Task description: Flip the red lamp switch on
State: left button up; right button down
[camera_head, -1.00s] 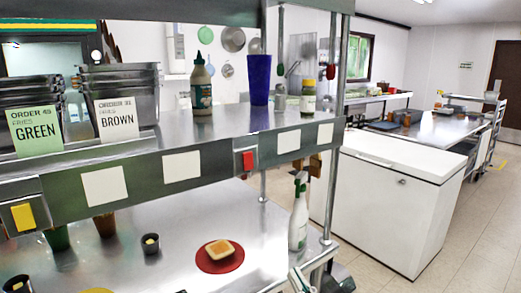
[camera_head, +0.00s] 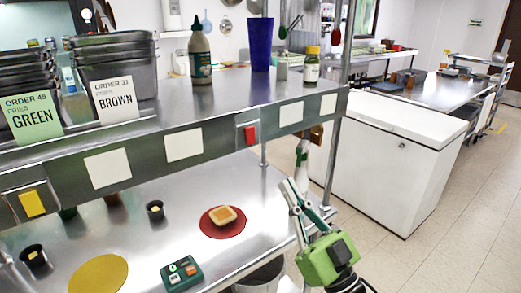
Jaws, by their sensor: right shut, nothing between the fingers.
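The red lamp switch (camera_head: 250,134) sits in a grey housing on the front face of the upper shelf, right of the middle. Its on or off position is too small to tell. My right gripper (camera_head: 290,190), with a green body, is below and to the right of the switch, near the right end of the lower counter. Its fingers point up and left, are shut and empty, and are apart from the switch. My left gripper is out of view.
A yellow switch (camera_head: 33,203) is on the same shelf front at left. A red plate (camera_head: 238,222) with toast and a green button box (camera_head: 181,273) are on the counter. A spray bottle (camera_head: 302,160) stands behind my right gripper. A white chest freezer (camera_head: 375,165) stands at right.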

aim_at(251, 137)
jog(key=w+a+r+p, duration=0.1)
jog(key=w+a, duration=0.1)
jog(key=w+a+r+p, duration=0.1)
jog(key=w+a, duration=0.1)
jog(key=w, duration=0.1)
jog(key=w+a+r+p, duration=0.1)
jog(key=w+a+r, duration=0.1)
jog(key=w, duration=0.1)
jog(key=shift+r+p, duration=0.1)
jog(key=shift+p, duration=0.3)
